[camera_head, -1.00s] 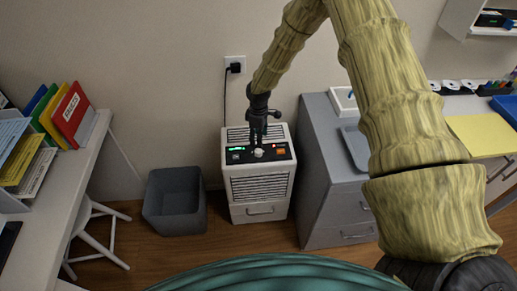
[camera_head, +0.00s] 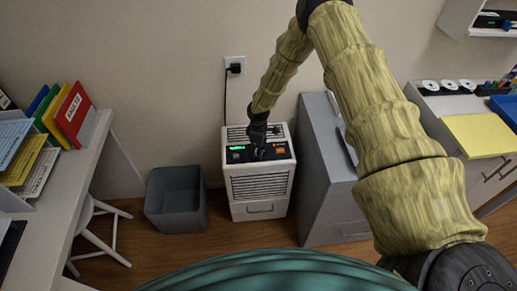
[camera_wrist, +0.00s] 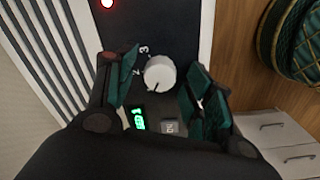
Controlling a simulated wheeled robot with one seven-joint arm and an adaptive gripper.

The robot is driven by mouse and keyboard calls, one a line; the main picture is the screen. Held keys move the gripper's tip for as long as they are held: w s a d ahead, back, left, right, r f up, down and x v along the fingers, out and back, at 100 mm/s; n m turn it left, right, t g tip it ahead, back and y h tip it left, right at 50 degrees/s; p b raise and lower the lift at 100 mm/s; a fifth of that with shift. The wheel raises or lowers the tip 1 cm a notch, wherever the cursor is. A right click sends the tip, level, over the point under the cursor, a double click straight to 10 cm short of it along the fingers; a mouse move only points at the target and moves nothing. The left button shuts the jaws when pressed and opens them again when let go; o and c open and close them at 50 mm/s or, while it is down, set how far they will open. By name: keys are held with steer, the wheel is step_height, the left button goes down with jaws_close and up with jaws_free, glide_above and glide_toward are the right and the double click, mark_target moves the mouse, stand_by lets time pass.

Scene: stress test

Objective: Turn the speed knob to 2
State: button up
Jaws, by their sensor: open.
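The white dehumidifier-like unit (camera_head: 259,187) stands on the floor against the wall, with a dark control panel on top. In the wrist view the round white speed knob (camera_wrist: 159,74) shows, with a dark mark near its lower rim. The printed numbers 3 and 2 (camera_wrist: 137,72) sit to its left. My gripper (camera_wrist: 162,80) is open, one finger on each side of the knob; I cannot tell whether either touches it. In the head view my gripper (camera_head: 257,150) is over the panel and hides the knob.
A green display (camera_wrist: 137,119) and a grey button (camera_wrist: 169,127) lie beside the knob. A grey bin (camera_head: 175,200) stands left of the unit, and a grey drawer cabinet (camera_head: 325,190) close on its right. A black plug and cord (camera_head: 235,69) hang behind.

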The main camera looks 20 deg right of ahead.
steer(key=c, duration=1)
steer(key=shift+m+b, duration=0.3)
steer(key=m+b, duration=0.2)
steer(key=m, duration=0.2)
steer(key=shift+m, duration=0.3)
steer(key=m+b, duration=0.2)
steer(key=m, duration=0.4)
steer(key=shift+m, duration=0.4)
steer(key=o, duration=1)
